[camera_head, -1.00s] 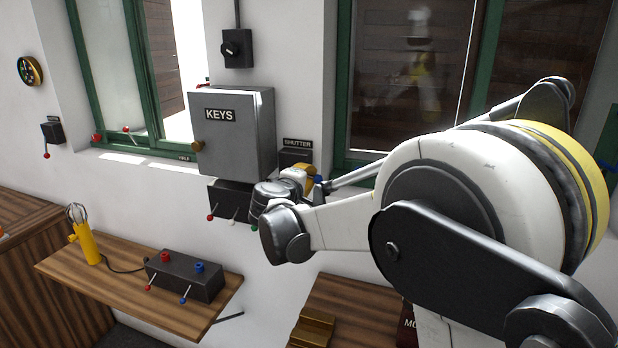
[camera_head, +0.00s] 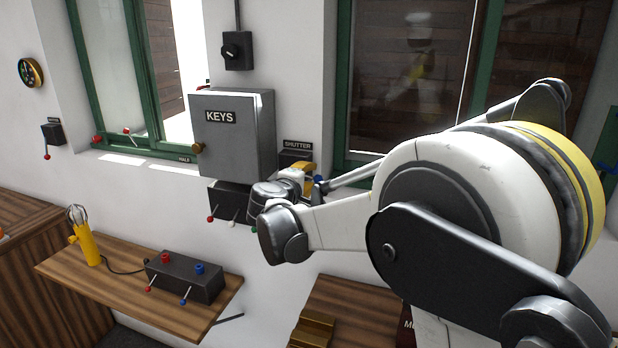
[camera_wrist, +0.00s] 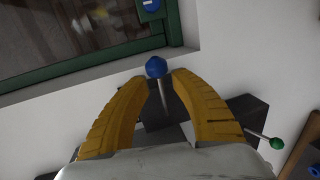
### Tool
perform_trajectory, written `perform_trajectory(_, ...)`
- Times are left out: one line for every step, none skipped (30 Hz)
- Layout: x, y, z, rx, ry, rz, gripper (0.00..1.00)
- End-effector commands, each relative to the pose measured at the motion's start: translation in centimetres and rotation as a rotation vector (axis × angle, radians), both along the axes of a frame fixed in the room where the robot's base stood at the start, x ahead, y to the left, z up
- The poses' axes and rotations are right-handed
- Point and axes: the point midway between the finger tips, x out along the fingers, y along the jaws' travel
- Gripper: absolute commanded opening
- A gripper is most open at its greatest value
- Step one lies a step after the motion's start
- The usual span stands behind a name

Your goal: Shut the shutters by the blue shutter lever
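The blue shutter lever has a blue ball knob (camera_wrist: 156,66) on a thin metal stem (camera_wrist: 163,95), at the centre of the wrist view. In the head view the blue knob (camera_head: 319,179) shows just below the box labelled SHUTTER (camera_head: 296,157). My gripper (camera_wrist: 158,76) is around the lever: its two yellow fingers stand apart, one on each side of the stem, with the knob at their tips. I cannot tell whether either finger touches it. Brown slatted shutters (camera_head: 385,90) show behind the right window.
A grey KEYS cabinet (camera_head: 232,140) hangs left of my gripper (camera_head: 305,175). Under it is a dark box with small levers (camera_head: 228,203); its green knob (camera_wrist: 277,143) is right of my fingers. The green window frame (camera_wrist: 90,65) and sill are close above.

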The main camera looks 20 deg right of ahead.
Motion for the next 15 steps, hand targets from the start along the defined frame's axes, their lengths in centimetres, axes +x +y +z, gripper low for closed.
perform_trajectory(0.0, 0.0, 0.0, 0.000, 0.000, 0.000, 0.30)
perform_trajectory(0.0, 0.0, 0.0, 0.000, 0.000, 0.000, 0.30)
perform_trajectory(-0.2, 0.1, 0.0, 0.000, 0.000, 0.000, 0.30)
perform_trajectory(-0.3, 0.2, 0.1, 0.000, 0.000, 0.001, 0.30)
perform_trajectory(-0.5, 0.4, 0.1, 0.000, 0.000, 0.001, 0.30)
perform_trajectory(-0.9, 0.8, 0.2, -0.001, 0.000, 0.002, 0.30)
perform_trajectory(-1.3, 1.1, 0.3, 0.000, 0.000, 0.003, 0.30)
perform_trajectory(-1.7, 1.4, 0.4, 0.000, 0.000, 0.003, 0.30)
perform_trajectory(-2.4, 1.8, 0.6, 0.000, 0.000, 0.003, 0.30)
perform_trajectory(-2.9, 2.3, 0.7, -0.001, 0.001, 0.004, 0.30)
perform_trajectory(-3.5, 2.7, 0.8, 0.000, 0.000, 0.004, 0.30)
perform_trajectory(-4.2, 3.2, 1.0, 0.000, 0.000, 0.003, 0.30)
perform_trajectory(-4.8, 3.7, 1.1, 0.000, 0.000, 0.005, 0.30)
perform_trajectory(-5.3, 4.0, 1.3, 0.001, 0.000, 0.004, 0.30)
perform_trajectory(-6.0, 4.5, 1.4, 0.001, 0.000, 0.004, 0.30)
